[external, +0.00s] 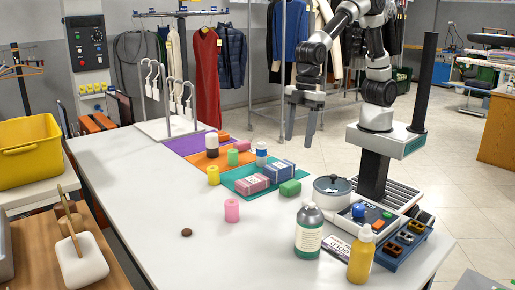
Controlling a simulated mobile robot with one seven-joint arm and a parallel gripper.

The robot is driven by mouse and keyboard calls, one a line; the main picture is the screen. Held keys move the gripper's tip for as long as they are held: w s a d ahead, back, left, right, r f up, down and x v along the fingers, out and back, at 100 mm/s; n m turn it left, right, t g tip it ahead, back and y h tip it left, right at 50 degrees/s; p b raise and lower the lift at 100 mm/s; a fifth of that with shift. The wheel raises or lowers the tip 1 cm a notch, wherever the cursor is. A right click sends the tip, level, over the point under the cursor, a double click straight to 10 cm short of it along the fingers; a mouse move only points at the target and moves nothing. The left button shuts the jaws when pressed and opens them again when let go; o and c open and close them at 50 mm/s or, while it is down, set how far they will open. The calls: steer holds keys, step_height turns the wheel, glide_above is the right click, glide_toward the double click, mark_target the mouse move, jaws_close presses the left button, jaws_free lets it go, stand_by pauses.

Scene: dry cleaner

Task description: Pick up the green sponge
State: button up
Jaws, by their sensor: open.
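A green block that looks like the sponge (290,188) lies at the right end of the teal mat (238,183), beside a blue-grey packet (279,174). My gripper (300,138) is open and empty, with its fingers pointing down. In the picture it shows above and slightly right of the green block, apart from it. Its exact height over the table cannot be told from this one view.
A lidded pot (332,192) stands right of the green block. A pink packet (252,184), yellow spool (213,175) and pink spool (232,211) are to its left. The table's front left is mostly clear.

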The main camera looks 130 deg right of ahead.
steer(key=b, duration=0.2)
glide_above(291, 183)
steer(key=f, duration=1.1)
steer(key=shift+s+a, duration=0.15)
steer(key=shift+s, duration=0.25)
steer(key=f, duration=0.5)
steer(key=shift+w+f+b, duration=0.25)
steer(key=shift+w+b, duration=0.05)
steer(key=shift+b, duration=0.1)
steer(key=c, duration=1.1)
steer(key=shift+r, duration=0.1)
